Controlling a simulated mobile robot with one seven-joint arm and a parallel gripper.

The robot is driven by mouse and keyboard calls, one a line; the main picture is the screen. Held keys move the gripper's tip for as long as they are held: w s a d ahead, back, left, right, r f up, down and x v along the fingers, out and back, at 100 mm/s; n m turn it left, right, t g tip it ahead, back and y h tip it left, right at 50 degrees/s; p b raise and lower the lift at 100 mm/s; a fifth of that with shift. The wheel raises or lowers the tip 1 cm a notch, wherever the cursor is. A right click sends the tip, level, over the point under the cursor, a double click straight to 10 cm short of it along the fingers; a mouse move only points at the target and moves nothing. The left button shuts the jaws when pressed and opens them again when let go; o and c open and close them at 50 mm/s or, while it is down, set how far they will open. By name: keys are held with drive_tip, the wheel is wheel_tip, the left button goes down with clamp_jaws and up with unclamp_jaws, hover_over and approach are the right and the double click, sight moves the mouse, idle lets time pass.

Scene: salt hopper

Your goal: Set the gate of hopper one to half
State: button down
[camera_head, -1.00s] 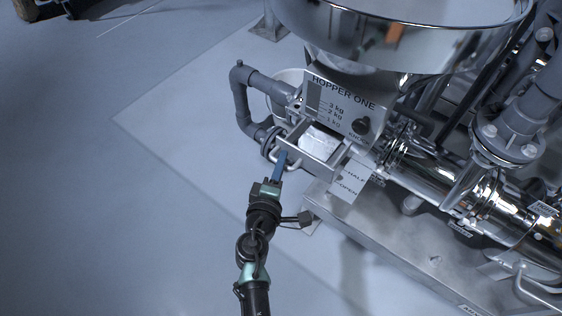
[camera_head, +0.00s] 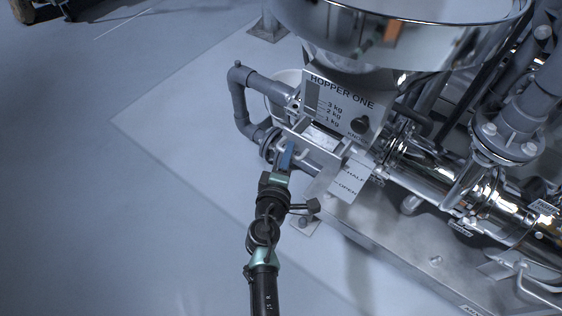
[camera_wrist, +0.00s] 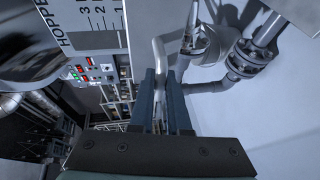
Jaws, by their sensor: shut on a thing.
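Hopper one is a shiny steel bowl (camera_head: 400,35) above a panel (camera_head: 320,90) lettered HOPPER ONE. Its slide gate (camera_head: 318,155) is a metal tray front below the panel, standing partly out. A white plate (camera_head: 350,182) marked HALF and OPEN sits at its right; the gate's front edge lies near the HALF line, but I cannot tell if they line up. My gripper (camera_head: 286,155) is shut on the gate's handle. In the wrist view, the bent metal handle (camera_wrist: 159,60) runs between my blue fingers (camera_wrist: 161,90), which hide part of it.
A grey bent pipe (camera_head: 240,100) stands left of the gate, close to my gripper. Steel pipework (camera_head: 430,165) fills the right side. The floor (camera_head: 90,210) at left is clear.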

drive_tip(key=shift+w+d, duration=0.2)
drive_tip(key=shift+w, duration=0.05)
drive_tip(key=c, duration=1.2)
unclamp_jaws()
drive_tip(key=shift+o, duration=0.2)
drive_tip(key=shift+s, duration=0.1)
drive_tip(key=p+v, duration=0.2)
drive_tip(key=v, duration=1.1)
